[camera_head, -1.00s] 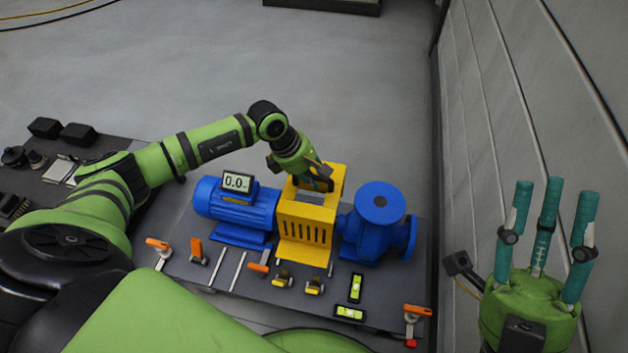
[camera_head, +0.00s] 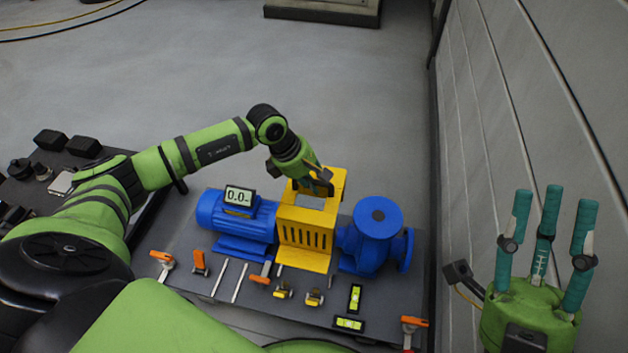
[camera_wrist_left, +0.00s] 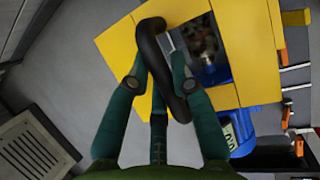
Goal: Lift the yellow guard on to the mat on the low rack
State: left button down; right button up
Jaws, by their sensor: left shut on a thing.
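The yellow guard (camera_head: 305,240) stands upright between the blue motor (camera_head: 235,217) and the blue pump (camera_head: 377,235). Its front has vertical slots and its top a square opening. My left gripper (camera_head: 318,182) is at the guard's top, shut on its black looped handle (camera_wrist_left: 152,45). The left wrist view shows the guard's yellow top (camera_wrist_left: 118,48) around the opening. Whether the guard's underside touches the skid is hidden. My right gripper (camera_head: 552,210) is empty at the right, its teal fingers spread and pointing up. I cannot pick out the mat or the low rack for certain.
The dark skid plate (camera_head: 190,284) carries orange-handled clamps (camera_head: 162,262), metal strips (camera_head: 229,280) and yellow levels (camera_head: 355,298). A dark surface with black parts (camera_head: 82,147) lies at the left. A grey wall (camera_head: 500,140) bounds the right.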

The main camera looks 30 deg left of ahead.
pick_arm(q)
jog(key=shift+r, duration=0.7)
jog(key=shift+r+p, duration=1.15)
jog(key=shift+r, duration=0.15)
jog(key=shift+f, duration=0.1)
